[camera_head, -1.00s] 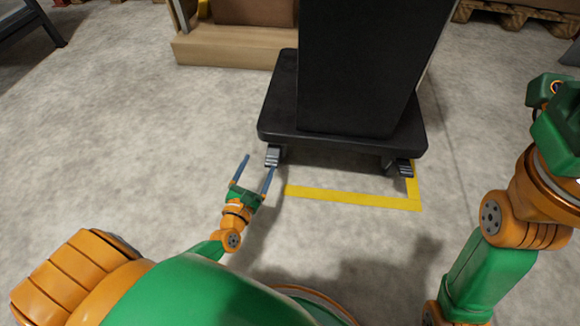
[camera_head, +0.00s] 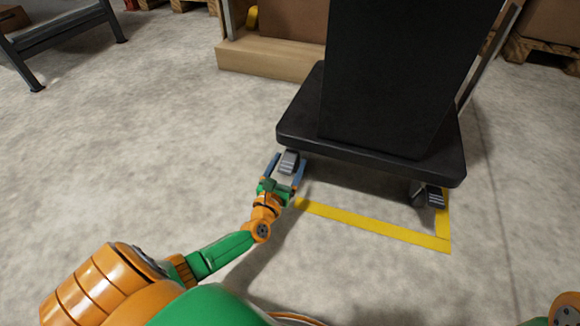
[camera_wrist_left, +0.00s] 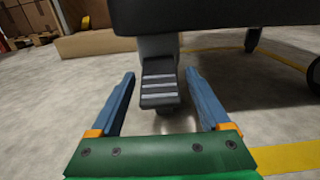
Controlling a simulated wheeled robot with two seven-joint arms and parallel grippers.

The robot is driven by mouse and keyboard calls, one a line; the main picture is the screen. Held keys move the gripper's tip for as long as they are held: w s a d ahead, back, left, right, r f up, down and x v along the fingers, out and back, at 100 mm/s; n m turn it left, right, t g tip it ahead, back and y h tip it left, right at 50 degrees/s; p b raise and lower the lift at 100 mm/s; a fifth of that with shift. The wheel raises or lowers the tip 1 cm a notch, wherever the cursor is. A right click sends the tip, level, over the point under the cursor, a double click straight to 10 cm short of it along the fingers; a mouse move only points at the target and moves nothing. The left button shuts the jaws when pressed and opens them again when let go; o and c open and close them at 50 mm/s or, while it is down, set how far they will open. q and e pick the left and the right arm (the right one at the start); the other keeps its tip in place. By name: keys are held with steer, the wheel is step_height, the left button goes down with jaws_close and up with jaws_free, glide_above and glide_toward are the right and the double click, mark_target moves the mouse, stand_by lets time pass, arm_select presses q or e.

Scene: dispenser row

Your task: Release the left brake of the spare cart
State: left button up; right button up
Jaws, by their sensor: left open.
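The spare cart (camera_head: 300,128) is a black flat platform with a tall black block on it. Its left brake (camera_head: 289,163) is a grey ribbed pedal at the near left caster. My left gripper (camera_head: 285,172) is open, with its blue fingers on either side of this pedal. In the left wrist view the pedal (camera_wrist_left: 159,84) sits between the fingers (camera_wrist_left: 160,98), with a gap on each side. I cannot tell whether the gripper touches it. The right brake pedal (camera_head: 435,197) shows at the near right caster. My right gripper is not in view.
Yellow tape (camera_head: 375,226) marks the floor in front of and right of the cart. A wooden base (camera_head: 270,62) with a box stands behind it. A dark metal rack (camera_head: 65,35) is at the far left. The floor to the left is clear.

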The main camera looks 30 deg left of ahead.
arm_select(q)
steer(key=shift+w+a, duration=0.15)
steer(key=shift+w, duration=0.3)
jaws_close()
stand_by(1.1)
